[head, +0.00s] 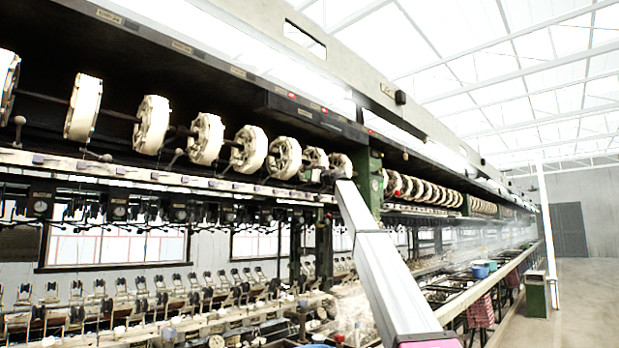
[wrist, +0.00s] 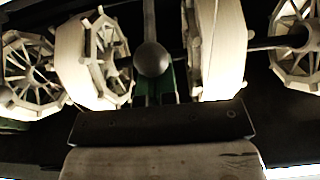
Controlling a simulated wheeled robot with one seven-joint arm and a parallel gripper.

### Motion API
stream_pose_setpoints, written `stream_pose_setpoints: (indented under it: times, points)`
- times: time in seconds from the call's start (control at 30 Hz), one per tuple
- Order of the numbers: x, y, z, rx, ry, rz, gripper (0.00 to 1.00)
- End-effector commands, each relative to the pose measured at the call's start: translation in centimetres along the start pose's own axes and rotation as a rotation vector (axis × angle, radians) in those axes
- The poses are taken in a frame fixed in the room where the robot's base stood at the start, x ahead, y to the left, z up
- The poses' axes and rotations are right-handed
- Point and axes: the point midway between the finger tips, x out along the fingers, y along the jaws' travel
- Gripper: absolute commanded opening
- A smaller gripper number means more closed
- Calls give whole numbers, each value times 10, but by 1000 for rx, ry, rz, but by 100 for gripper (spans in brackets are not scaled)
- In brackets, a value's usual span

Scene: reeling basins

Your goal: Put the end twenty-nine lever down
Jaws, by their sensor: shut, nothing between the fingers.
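In the wrist view a lever with a round dark grey knob (wrist: 152,60) stands between two pale reels. Its stem runs from the knob to the top of that picture. No number shows on it, so I cannot read which end it belongs to. My gripper (wrist: 160,112) fills the lower middle of the wrist view, shut and empty, with the knob just above its tip in the picture. I see no contact with the knob; the depth gap is hard to tell. In the head view my arm reaches up to the reel row, and its far end hides this lever and my gripper.
A long row of pale reels (head: 152,125) sits on a dark shaft under the machine's upper beam. Other ball-ended levers (head: 178,155) stand along the rail. A green post (head: 369,180) is beside my arm's far end. Clear floor (head: 585,300) lies at right.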

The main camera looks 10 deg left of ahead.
Motion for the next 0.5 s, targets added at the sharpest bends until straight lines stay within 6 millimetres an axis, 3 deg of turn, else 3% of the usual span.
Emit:
stream_pose_setpoints:
  times: [0.37, 0.5]
  points:
    - [-6, 0, 16, 1, 0, 0, 0]
    - [-5, 0, 14, 1, 0, 0, 0]
